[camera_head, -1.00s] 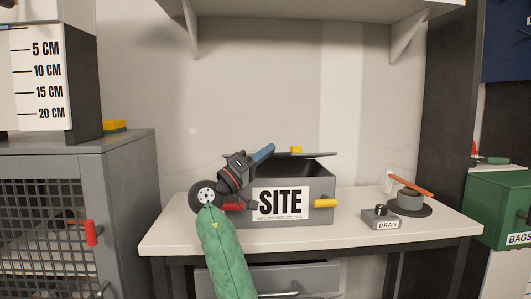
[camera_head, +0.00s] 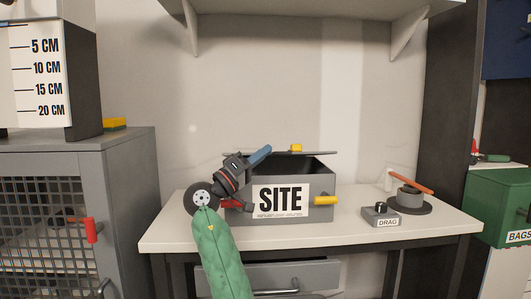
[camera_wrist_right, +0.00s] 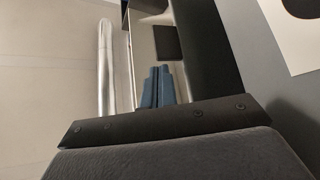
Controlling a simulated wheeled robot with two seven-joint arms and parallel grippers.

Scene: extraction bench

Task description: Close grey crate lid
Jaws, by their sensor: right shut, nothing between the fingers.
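The grey crate (camera_head: 322,213) with a white SITE label stands on the bench. Its lid (camera_head: 280,153) is up at the back edge and shows almost edge-on, with a yellow latch (camera_head: 296,147) on it. The dark inside shows below the lid. My right gripper (camera_head: 262,155) has blue fingers, shut and empty, at the crate's upper left, in front of the lid's left part; I cannot tell whether they touch it. In the right wrist view the fingers (camera_wrist_right: 158,88) are together, and part of a white label on a grey surface shows at right. My left gripper is not in view.
A yellow handle (camera_head: 325,200) sticks out at the crate's front right. A switch box marked DRAG (camera_head: 382,216) and a round grey dish (camera_head: 409,200) with an orange stick stand to the right. A shelf (camera_head: 320,18) hangs above. The bench right of the crate is clear up to the DRAG box.

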